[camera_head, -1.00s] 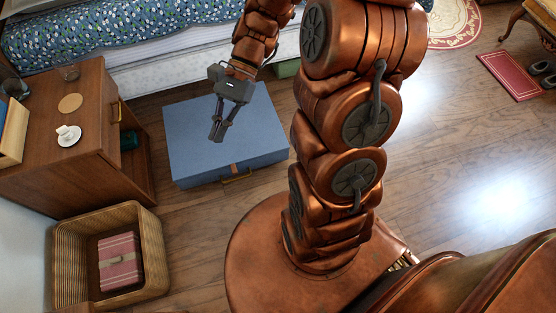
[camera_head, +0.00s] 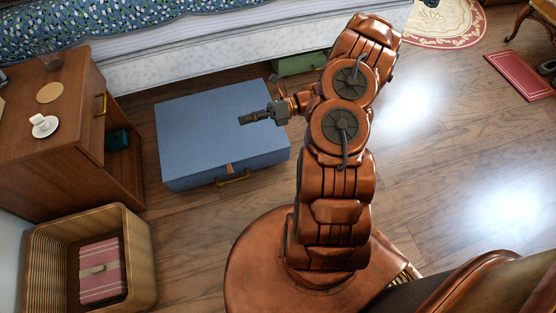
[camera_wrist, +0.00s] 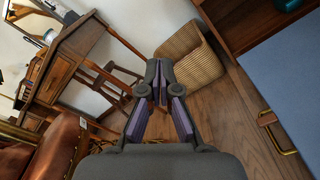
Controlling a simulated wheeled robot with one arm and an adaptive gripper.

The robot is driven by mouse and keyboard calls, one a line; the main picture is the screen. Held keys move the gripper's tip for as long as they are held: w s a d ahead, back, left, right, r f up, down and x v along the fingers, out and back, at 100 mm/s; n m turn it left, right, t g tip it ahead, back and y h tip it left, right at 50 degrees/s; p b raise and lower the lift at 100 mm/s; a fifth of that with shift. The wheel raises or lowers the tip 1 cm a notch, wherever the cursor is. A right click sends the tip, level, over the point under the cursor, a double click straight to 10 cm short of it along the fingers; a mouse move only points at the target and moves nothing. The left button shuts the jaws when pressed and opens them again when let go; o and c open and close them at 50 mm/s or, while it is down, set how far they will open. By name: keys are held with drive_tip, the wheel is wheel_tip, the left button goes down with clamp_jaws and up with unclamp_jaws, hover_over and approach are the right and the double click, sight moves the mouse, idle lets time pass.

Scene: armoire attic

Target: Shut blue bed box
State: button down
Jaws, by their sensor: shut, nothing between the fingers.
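The blue bed box (camera_head: 215,125) lies on the wood floor beside the bed. Its lid is down flat, with a brown strap and a brass handle (camera_head: 233,181) on its front side. In the wrist view the box (camera_wrist: 290,85) fills the right edge, with its brass handle (camera_wrist: 284,136) showing. My gripper (camera_head: 243,120) is above the right part of the lid, pointing left in the head view. The wrist view shows its fingers (camera_wrist: 158,85) shut with nothing between them. I cannot tell its exact height over the lid.
A green box (camera_head: 300,64) is partly under the bed.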

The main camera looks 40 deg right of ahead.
drive_tip(key=s+d+f+m+t+h+b, duration=0.35)
drive_tip(key=d+f+m, duration=0.2)
drive_tip(key=f, duration=0.65)
drive_tip(key=s+d+f+m+t+h+b, duration=0.25)
drive_tip(key=s+d+f+m+t, duration=0.35)
drive_tip(key=f, duration=0.6)
drive_tip(key=s+d+f+m+t+h+b, duration=0.1)
drive_tip(key=d+f+m+h+b, duration=0.25)
drive_tip(key=f+m, duration=0.65)
drive_tip(key=n+b, duration=0.3)
drive_tip(key=b, duration=0.1)
approach(270, 152)
drive_tip(key=w+a, duration=0.1)
drive_tip(key=a, duration=0.3)
drive_tip(key=w, duration=0.2)
drive_tip(key=w+d+y+b, duration=0.1)
drive_tip(key=shift+w+f+m, duration=0.25)
drive_tip(key=shift+f, duration=0.15)
drive_tip(key=shift+w+d+r, duration=0.1)
drive_tip(key=shift+w+d, duration=0.15)
drive_tip(key=shift+w, duration=0.3)
drive_tip(key=shift+w, duration=0.1)
